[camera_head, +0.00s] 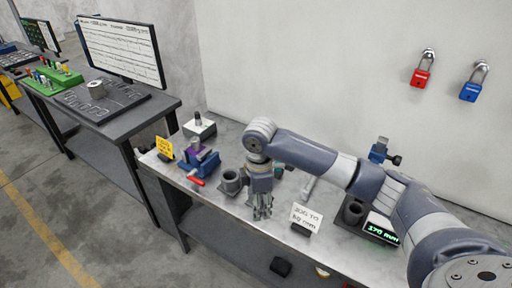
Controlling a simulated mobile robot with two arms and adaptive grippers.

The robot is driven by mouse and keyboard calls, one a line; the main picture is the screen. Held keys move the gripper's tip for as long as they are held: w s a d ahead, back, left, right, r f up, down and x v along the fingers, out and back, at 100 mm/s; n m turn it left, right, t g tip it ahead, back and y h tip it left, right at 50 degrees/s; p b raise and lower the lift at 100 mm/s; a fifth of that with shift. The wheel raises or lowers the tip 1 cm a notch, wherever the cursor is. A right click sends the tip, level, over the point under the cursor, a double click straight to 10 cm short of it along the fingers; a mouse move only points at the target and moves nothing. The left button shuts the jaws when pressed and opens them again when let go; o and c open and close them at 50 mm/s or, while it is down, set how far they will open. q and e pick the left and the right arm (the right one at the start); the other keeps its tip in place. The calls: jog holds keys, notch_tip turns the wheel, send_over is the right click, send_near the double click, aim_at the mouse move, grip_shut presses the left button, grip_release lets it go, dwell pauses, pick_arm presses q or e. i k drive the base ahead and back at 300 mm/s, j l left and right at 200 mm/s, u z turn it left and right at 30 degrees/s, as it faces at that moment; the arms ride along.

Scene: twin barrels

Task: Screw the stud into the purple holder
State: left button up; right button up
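The purple holder (204,155) sits in a blue vise (199,166) with a red handle (196,181), on the left part of the metal workbench. A small grey cylindrical piece (196,143) stands upright at the purple holder; I cannot tell whether it is the stud or how it is seated. My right gripper (262,213) points down over the bench's front part, to the right of the vise and apart from it. Its fingers are small in the picture, and I cannot tell whether they are open or hold something. My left gripper is not in view.
A white block (199,127) with a dark upright post stands behind the vise, and a yellow sign (165,147) to its left. A dark grey cup (231,182) stands between vise and gripper. A white sign (306,217) and a "370 mm" display (381,234) are to the right.

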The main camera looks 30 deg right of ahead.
aim_at(196, 148)
jog(key=i+l, duration=0.35)
jog(key=i, duration=0.15)
jog(key=i+l, duration=0.35)
jog(key=i, duration=0.15)
